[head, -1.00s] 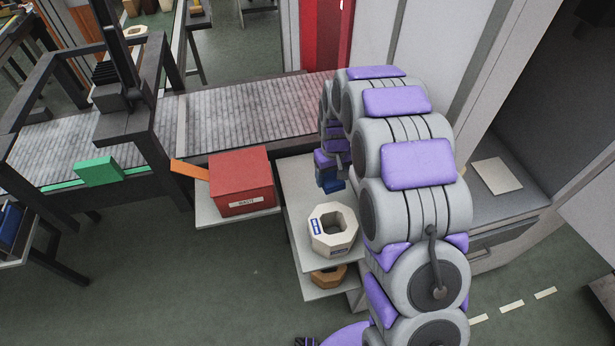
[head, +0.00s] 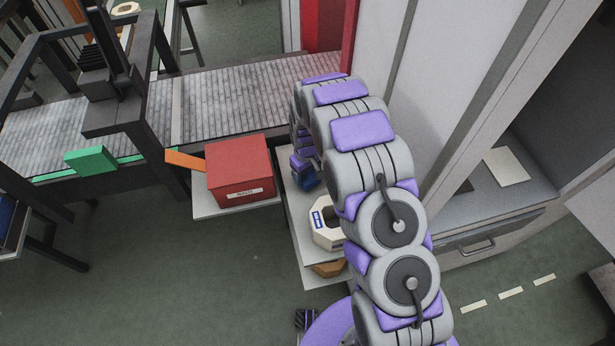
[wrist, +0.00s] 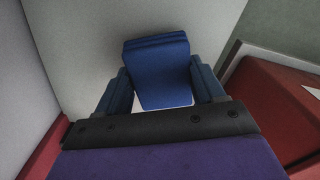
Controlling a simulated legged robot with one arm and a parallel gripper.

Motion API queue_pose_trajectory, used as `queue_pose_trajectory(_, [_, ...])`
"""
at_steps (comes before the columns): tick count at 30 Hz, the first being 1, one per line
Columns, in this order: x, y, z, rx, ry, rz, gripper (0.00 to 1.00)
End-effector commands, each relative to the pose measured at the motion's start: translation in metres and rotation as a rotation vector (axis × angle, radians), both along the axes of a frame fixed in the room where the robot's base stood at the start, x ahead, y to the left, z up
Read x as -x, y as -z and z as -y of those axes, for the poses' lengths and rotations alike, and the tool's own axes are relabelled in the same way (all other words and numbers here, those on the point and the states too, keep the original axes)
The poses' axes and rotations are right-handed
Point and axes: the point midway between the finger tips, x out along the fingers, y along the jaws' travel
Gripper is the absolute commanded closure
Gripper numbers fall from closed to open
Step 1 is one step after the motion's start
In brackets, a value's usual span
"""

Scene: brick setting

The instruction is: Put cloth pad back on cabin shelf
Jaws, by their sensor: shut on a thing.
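A blue padded block, which looks like the cloth pad (wrist: 157,72), sits between the two dark blue fingers of my gripper (wrist: 161,88) in the wrist view. The gripper is shut on it. In the head view my gripper (head: 304,176) shows as a small blue part at the arm's far end, right of the red box, above the pale stand. The arm hides part of it there, and I cannot separate the pad from the fingers. A grey shelf surface (head: 480,207) in the cabin recess lies to the right, apart from my gripper.
The shelf carries a cream flat sheet (head: 506,166). A red box (head: 240,170) sits left of my gripper, and it also shows in the wrist view (wrist: 268,112). A cream octagonal ring (head: 325,232) stands partly behind my arm. A conveyor (head: 240,100) runs behind. The front-left floor is clear.

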Motion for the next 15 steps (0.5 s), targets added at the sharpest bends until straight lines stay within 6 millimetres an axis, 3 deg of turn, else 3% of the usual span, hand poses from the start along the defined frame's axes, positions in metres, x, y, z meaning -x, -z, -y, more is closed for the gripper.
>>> queue_pose_trajectory(4, [0.000, 0.019, 0.001, -0.001, 0.000, -0.002, 0.60])
queue_pose_trajectory(14, [0.000, 0.020, 0.005, -0.005, 0.001, -0.002, 0.60])
queue_pose_trajectory(15, [0.000, 0.020, 0.004, -0.004, 0.001, -0.001, 0.28])
